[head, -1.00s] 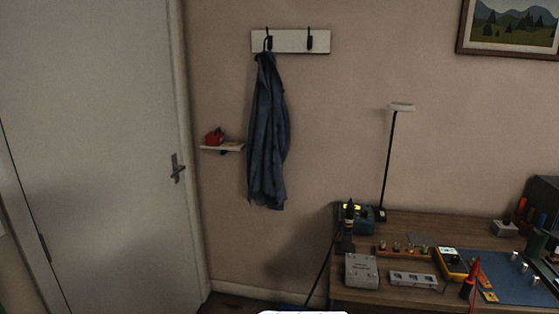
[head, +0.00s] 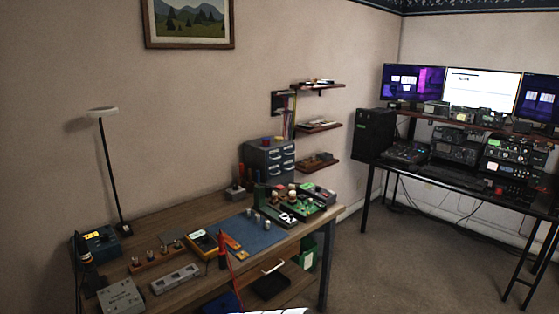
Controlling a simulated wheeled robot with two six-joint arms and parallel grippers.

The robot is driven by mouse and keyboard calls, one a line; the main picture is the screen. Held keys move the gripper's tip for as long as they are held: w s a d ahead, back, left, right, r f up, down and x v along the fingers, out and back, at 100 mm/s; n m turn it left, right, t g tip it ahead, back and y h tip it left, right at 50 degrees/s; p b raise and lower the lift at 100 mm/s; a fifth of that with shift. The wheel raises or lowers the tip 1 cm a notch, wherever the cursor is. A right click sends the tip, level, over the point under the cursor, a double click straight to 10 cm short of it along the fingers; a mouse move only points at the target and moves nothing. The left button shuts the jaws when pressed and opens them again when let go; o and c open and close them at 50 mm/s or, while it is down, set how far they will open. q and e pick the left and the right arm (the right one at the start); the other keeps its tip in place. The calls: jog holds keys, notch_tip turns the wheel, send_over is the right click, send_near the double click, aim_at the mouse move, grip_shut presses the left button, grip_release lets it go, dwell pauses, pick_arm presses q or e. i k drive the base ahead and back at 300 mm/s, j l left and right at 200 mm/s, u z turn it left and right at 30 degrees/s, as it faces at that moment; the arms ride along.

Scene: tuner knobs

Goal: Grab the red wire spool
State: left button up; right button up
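I cannot make out a red wire spool for certain. Small coloured items (head: 268,140), some reddish, sit on top of the grey drawer cabinet (head: 262,163) at the back of the wooden workbench (head: 205,275); they are too small to tell what they are. A red pointed tool (head: 222,246) stands near the bench's front edge. A small red thing (head: 498,190) is on the dark desk at the right. Neither of my grippers is in view.
A blue mat (head: 252,236), a yellow meter (head: 203,243), a green circuit board (head: 300,205) and a lamp (head: 112,175) crowd the bench. Radios and monitors (head: 480,90) fill the dark desk (head: 455,175). Carpeted floor (head: 400,255) lies open between bench and desk.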

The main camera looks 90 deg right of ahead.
aim_at(498, 190)
jog(key=z, duration=4.25)
jog(key=i+z, duration=0.35)
jog(key=i, duration=2.75)
jog(key=i+l, duration=0.15)
jog(key=i, duration=0.65)
jog(key=i+u, duration=0.3)
jog(key=i, duration=0.15)
jog(key=i+l+u, duration=0.25)
jog(key=i, duration=0.15)
jog(key=i+l+u, duration=0.3)
jog(key=i, duration=0.15)
jog(key=j, duration=0.1)
